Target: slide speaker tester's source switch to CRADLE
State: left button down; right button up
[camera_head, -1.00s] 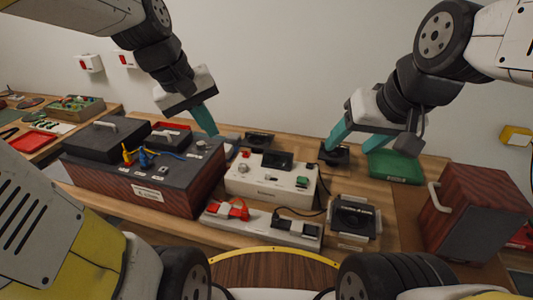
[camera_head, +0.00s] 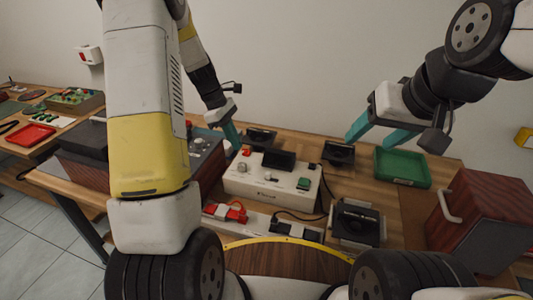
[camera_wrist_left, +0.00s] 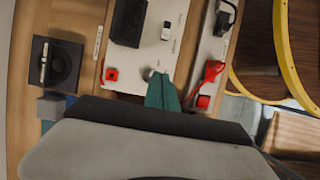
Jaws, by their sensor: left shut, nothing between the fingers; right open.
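The speaker tester (camera_head: 250,186) is a white box in the middle of the table, with a dark display, a red button, a silver knob and a green button. It also shows in the left wrist view (camera_wrist_left: 137,56). My left gripper (camera_head: 237,146) is shut and empty at the tester's left end. In the left wrist view its teal fingertips (camera_wrist_left: 157,77) are close beside the silver knob (camera_wrist_left: 148,73). My right gripper (camera_head: 379,133) is open and empty above the table's back right.
A white strip with a red clamp (camera_head: 237,212) and a black plug lies before the tester. Black speaker units (camera_head: 338,152) stand behind and right (camera_head: 357,222). A green tray (camera_head: 402,168) and a dark red handled box (camera_head: 480,220) are at right.

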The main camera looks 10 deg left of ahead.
aim_at(269, 173)
dwell(0.3)
pick_arm(q)
jog(key=x, duration=1)
jog(key=shift+s+f, duration=0.1)
jog(key=d, duration=0.2)
jog(key=shift+s+d, duration=0.2)
jog(key=shift+d, duration=0.1)
jog(key=shift+s+d, duration=0.1)
jog(key=shift+d, duration=0.55)
jog(key=shift+d, duration=0.1)
jog(key=shift+s+d, duration=0.15)
jog(key=shift+d, duration=0.55)
jog(key=shift+s+d, duration=0.15)
jog(key=shift+d, duration=0.55)
